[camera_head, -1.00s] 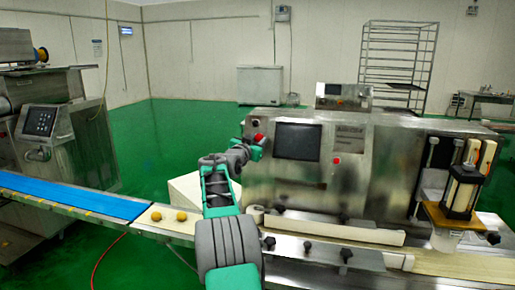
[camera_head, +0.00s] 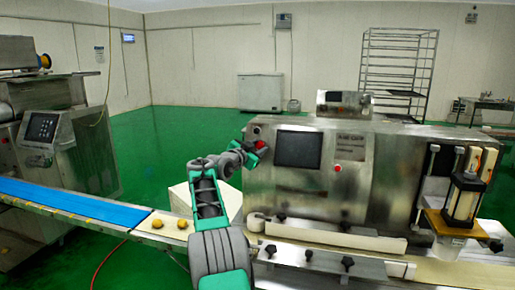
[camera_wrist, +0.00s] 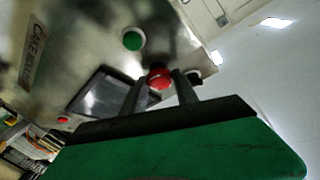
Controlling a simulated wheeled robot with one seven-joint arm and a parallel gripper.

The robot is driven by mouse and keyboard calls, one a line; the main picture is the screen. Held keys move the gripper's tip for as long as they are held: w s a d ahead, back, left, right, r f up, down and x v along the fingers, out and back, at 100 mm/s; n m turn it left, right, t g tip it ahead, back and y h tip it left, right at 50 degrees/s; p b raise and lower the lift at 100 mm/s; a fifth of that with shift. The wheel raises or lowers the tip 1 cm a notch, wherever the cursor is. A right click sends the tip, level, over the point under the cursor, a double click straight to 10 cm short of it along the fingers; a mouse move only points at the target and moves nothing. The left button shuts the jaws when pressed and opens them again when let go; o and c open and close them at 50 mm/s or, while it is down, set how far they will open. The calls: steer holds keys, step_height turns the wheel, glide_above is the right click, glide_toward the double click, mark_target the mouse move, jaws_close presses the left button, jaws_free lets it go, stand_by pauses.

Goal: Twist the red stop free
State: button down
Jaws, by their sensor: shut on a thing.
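The red stop (camera_wrist: 160,78) is a round red knob on the upper left front of the steel machine (camera_head: 390,150). In the wrist view it sits between the two fingers of my gripper (camera_wrist: 163,75), which is shut on it. In the head view the red stop (camera_head: 259,144) shows as a small red spot at my gripper (camera_head: 256,150), partly hidden by it. Whether the knob has turned cannot be told.
A green button (camera_wrist: 132,40) and a dark screen (camera_wrist: 100,92) are close to the stop. A second red button (camera_head: 338,167) is right of the screen. A conveyor with a blue belt (camera_head: 75,205) and yellow balls (camera_head: 157,224) is at left.

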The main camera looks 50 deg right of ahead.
steer(key=c, duration=1.3)
jaws_free()
steer(key=shift+d, duration=0.1)
steer(key=shift+o, duration=0.7)
steer(key=shift+d+f, duration=0.1)
steer(key=shift+f, duration=0.05)
steer(key=shift+o, duration=1.1)
steer(key=shift+w, duration=0.1)
steer(key=s+a+b, duration=0.1)
steer(key=a+b, duration=0.1)
steer(key=a, duration=0.6)
steer(key=shift+s+r, duration=0.2)
steer(key=shift+d, duration=0.1)
